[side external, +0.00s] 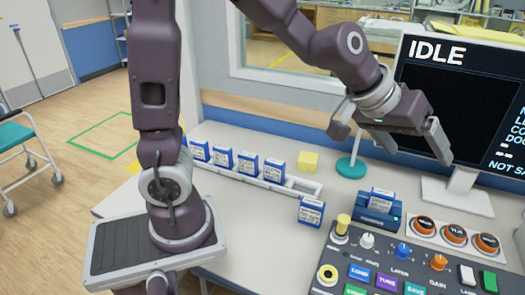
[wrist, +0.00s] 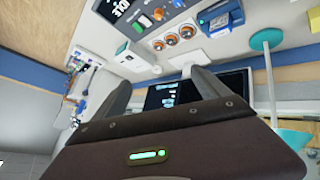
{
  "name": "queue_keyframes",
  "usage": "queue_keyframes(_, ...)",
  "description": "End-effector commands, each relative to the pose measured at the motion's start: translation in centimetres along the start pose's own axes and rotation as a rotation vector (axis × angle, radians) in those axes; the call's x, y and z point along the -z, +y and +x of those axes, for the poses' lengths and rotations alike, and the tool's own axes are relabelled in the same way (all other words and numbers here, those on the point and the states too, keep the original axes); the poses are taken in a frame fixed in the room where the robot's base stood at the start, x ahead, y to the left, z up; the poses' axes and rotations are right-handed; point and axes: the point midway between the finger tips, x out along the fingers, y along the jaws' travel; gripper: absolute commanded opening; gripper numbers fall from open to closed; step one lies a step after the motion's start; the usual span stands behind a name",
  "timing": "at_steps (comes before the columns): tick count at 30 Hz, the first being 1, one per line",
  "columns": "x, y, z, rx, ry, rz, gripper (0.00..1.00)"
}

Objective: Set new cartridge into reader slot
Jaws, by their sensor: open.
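Several blue cartridges with white labels stand in a row in a white rack (side external: 300,185); one of them is the rack's rightmost cartridge (side external: 273,171). Another blue-and-white cartridge (side external: 311,211) is on the table, apart from the rack. The blue reader (side external: 376,219) has a cartridge (side external: 381,201) sticking up from its top; the reader also shows at the top of the wrist view (wrist: 222,18). I cannot tell which cartridge is the new one. My gripper (side external: 392,143) is open and empty, raised above the table in front of the monitor; its spread fingers show in the wrist view (wrist: 160,82).
The monitor (side external: 455,110) reads IDLE behind my gripper. A teal stand (side external: 351,167) and a yellow block (side external: 308,161) are behind the loose cartridge. Orange round buttons (side external: 455,235) are right of the reader. A control panel (side external: 400,272) with knobs fills the front right.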

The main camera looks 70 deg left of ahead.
Motion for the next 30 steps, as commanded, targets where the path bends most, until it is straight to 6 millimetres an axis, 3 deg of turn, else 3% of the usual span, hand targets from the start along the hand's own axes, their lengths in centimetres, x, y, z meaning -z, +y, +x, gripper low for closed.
queue_keyframes(1, -1.4, -0.4, -4.6, -0.024, -0.025, 0.064, 0.85)
queue_keyframes(3, -5.1, -2.3, -9.9, -0.011, -0.088, 0.169, 0.85)
queue_keyframes(6, -10.2, -6.1, -15.0, 0.066, -0.156, 0.282, 0.85)
queue_keyframes(9, -13.7, -9.4, -17.7, 0.148, -0.201, 0.338, 0.85)
queue_keyframes(14, -15.6, -11.2, -18.9, 0.201, -0.229, 0.362, 0.85)
queue_keyframes(30, -15.5, -11.1, -18.9, 0.198, -0.228, 0.362, 0.85)
